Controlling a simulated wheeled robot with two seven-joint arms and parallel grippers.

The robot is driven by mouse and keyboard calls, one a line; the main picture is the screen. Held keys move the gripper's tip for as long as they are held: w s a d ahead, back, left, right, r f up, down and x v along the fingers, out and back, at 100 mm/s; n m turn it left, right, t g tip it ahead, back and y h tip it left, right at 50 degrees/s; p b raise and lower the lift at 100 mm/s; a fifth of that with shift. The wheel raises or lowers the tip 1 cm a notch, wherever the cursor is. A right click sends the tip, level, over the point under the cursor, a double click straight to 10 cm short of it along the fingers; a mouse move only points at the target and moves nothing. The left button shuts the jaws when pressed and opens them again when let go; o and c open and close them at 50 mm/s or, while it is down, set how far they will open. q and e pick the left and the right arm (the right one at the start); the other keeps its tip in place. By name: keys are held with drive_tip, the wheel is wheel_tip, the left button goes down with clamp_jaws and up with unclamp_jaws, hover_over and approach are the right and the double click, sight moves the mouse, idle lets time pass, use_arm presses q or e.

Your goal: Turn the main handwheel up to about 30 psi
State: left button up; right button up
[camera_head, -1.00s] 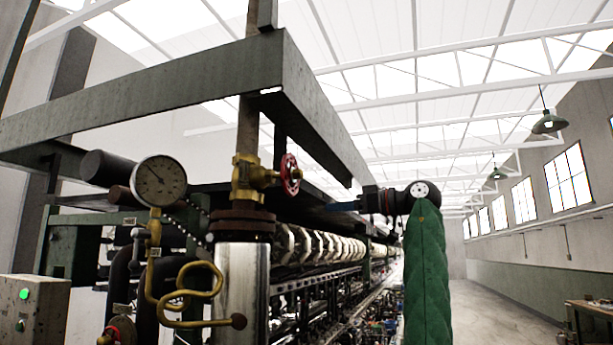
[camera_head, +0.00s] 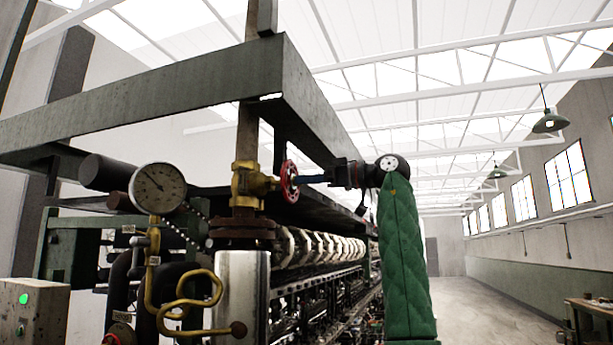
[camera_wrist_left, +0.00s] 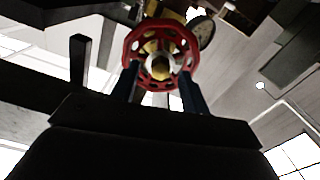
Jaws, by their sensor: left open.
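The red main handwheel (camera_head: 289,181) sits on a brass valve (camera_head: 247,184) on the vertical pipe and appears nearly edge-on. In the left wrist view the handwheel (camera_wrist_left: 160,54) shows face-on, with a pale hub nut. My left gripper (camera_head: 308,179) comes from the right, its blue fingers level with the wheel and reaching its face. In the wrist view the open fingers (camera_wrist_left: 160,82) stand at the wheel's lower left and lower right; contact is unclear. The round pressure gauge (camera_head: 158,188) has its needle toward the upper left; its figures are unreadable. My right gripper is out of view.
A green steel beam frame (camera_head: 190,85) runs above the valve. A curled brass pipe (camera_head: 187,293) and a shiny cylinder (camera_head: 241,290) stand below. A grey box with a green light (camera_head: 30,310) is at lower left. The aisle floor (camera_head: 480,310) at right is clear.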

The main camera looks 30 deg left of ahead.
use_arm(q)
drive_tip(key=shift+s+a, duration=0.15)
drive_tip(key=shift+a, duration=0.4)
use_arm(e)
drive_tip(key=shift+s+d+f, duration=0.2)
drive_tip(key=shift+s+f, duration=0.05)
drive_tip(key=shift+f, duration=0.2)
use_arm(q)
drive_tip(key=shift+c, duration=0.4)
drive_tip(key=c, duration=0.9)
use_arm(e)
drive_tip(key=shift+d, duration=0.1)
